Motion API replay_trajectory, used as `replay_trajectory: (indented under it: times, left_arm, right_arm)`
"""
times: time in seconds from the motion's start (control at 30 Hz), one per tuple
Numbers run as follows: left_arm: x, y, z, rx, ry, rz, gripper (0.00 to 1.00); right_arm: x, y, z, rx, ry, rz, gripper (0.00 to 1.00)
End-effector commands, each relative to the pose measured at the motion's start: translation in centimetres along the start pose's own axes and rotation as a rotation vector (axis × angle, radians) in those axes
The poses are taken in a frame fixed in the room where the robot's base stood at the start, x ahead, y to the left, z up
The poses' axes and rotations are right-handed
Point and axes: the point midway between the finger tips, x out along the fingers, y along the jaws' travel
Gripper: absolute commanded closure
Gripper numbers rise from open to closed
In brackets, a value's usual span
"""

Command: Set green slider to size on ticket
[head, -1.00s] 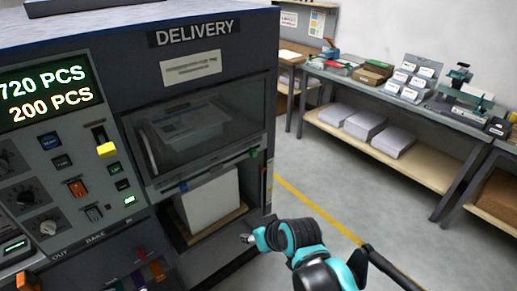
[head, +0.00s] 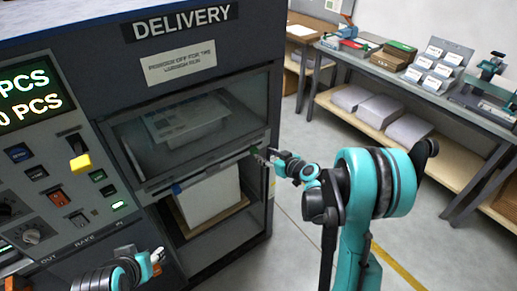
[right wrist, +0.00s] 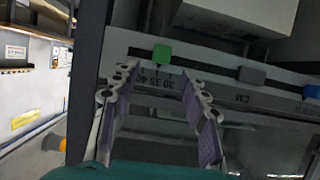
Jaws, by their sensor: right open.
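The green slider (right wrist: 162,54) sits on a pale rail with a printed scale (right wrist: 155,84) in the right wrist view. In the head view the green slider (head: 254,150) is at the right end of the rail below the delivery window. My right gripper (head: 264,156) is beside it; in the wrist view the gripper (right wrist: 165,105) is open, fingers either side of the scale numbers, with nothing between them. A grey slider (right wrist: 252,75) and a blue slider (right wrist: 312,91) share the rail. My left gripper (head: 157,258) is low at the panel; its jaws are unclear. I cannot identify a ticket.
The delivery cabinet has a clear window (head: 190,125) and a white paper stack (head: 208,195) below it. A workbench (head: 400,78) stands at the back right. The floor between is clear.

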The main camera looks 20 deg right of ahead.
Motion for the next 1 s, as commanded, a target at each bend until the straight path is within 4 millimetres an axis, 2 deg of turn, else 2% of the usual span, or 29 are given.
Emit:
replay_trajectory:
  times: [0.2,0.33,0.5,0.73,0.77,0.9,0.93,1.0]
  left_arm:
    - [0.9,0.0,0.7,0.000,0.000,0.000,0.55]
    - [1.2,0.0,0.9,0.000,0.000,0.000,0.55]
    - [1.4,0.0,1.0,0.000,0.000,0.000,0.55]
    - [1.3,0.0,0.9,0.000,0.000,0.000,0.55]
    - [1.3,0.0,0.9,0.000,0.000,0.000,0.55]
    - [1.3,0.0,0.9,0.000,0.000,0.000,0.55]
    - [1.3,0.0,0.9,0.000,0.000,0.000,0.55]
    - [1.3,0.0,0.9,0.000,0.000,0.000,0.55]
  right_arm:
    - [3.9,-0.1,0.2,0.000,-0.001,-0.002,0.55]
    - [5.6,-0.1,0.1,0.000,-0.001,-0.001,0.55]
    - [6.6,-0.1,0.0,0.001,-0.002,0.000,0.55]
    - [6.7,-0.1,0.0,0.001,-0.002,0.000,0.55]
    - [6.7,-0.1,0.0,0.001,-0.002,0.000,0.58]
    - [6.7,-0.1,0.0,0.001,-0.002,0.000,0.95]
    - [6.7,-0.1,0.0,0.001,-0.002,0.000,1.00]
    - [6.7,-0.1,0.0,0.001,-0.002,0.000,1.00]
